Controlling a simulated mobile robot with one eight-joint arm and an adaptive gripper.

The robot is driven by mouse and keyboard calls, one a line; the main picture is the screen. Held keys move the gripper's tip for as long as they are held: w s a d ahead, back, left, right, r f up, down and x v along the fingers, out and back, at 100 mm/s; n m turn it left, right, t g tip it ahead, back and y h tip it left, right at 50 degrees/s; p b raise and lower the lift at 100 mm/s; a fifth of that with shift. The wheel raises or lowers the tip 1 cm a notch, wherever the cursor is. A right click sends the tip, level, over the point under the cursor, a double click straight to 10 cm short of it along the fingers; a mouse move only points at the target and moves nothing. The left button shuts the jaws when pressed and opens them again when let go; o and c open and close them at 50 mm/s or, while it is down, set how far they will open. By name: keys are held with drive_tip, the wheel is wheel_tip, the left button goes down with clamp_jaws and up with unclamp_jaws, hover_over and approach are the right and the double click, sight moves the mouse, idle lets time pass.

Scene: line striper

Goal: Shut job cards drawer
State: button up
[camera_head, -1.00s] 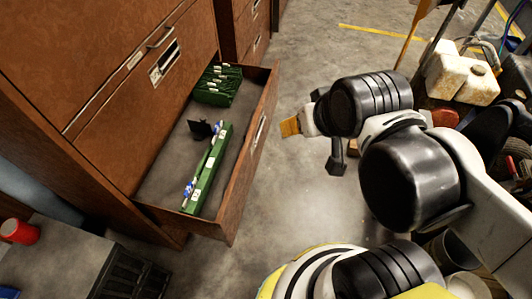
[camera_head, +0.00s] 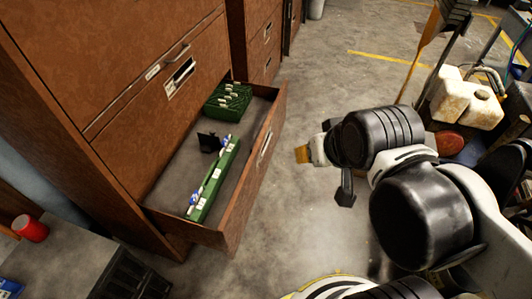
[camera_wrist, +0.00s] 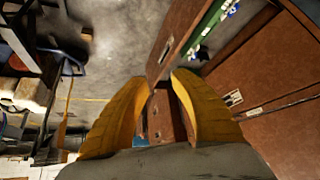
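The job cards drawer (camera_head: 236,222) is pulled far out of the brown cabinet (camera_head: 60,60) in the head view. It holds a green card file (camera_head: 229,98), a longer green box (camera_head: 214,180) and a small black item (camera_head: 210,142). My gripper (camera_head: 303,154) is to the right of the drawer front, apart from it; its fingertips are partly hidden by my arm. In the wrist view my two yellow fingers (camera_wrist: 160,78) are spread with a gap between them, nothing held. The drawer front (camera_wrist: 172,45) shows beyond them.
A red cup (camera_head: 30,229) stands on a grey surface at lower left. White jugs (camera_head: 465,98) and a broom-like tool (camera_head: 425,40) stand on the right behind my arm. Concrete floor (camera_head: 310,90) is clear between the cabinets and my arm.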

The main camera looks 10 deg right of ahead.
drive_tip(key=shift+w+r+m, duration=0.15)
drive_tip(key=shift+w+m, duration=0.15)
drive_tip(key=shift+w, duration=0.05)
clamp_jaws()
drive_tip(key=w+f+m+g+y, duration=0.1)
drive_tip(key=w+f+m, duration=0.2)
drive_tip(key=w+m, duration=0.4)
drive_tip(key=w+f+m+g+y, duration=0.15)
drive_tip(key=w+f+m, duration=0.35)
drive_tip(key=w, duration=0.5)
drive_tip(key=w+d+f+m+g+y+p, duration=0.1)
drive_tip(key=w+f+m, duration=0.4)
drive_tip(key=f, duration=0.4)
drive_tip(key=w+f+m+g, duration=0.1)
drive_tip(key=w+f+m, duration=0.1)
drive_tip(key=f+m, duration=0.55)
drive_tip(key=w+a+f+b, duration=0.2)
drive_tip(key=a+f, duration=0.1)
drive_tip(key=f, duration=0.2)
drive_tip(key=w+a+f+n+b, duration=0.1)
drive_tip(key=w+a+f+b, duration=0.1)
drive_tip(key=f, duration=0.4)
drive_tip(key=shift+a+b, duration=0.8)
drive_tip(key=shift+a, duration=0.05)
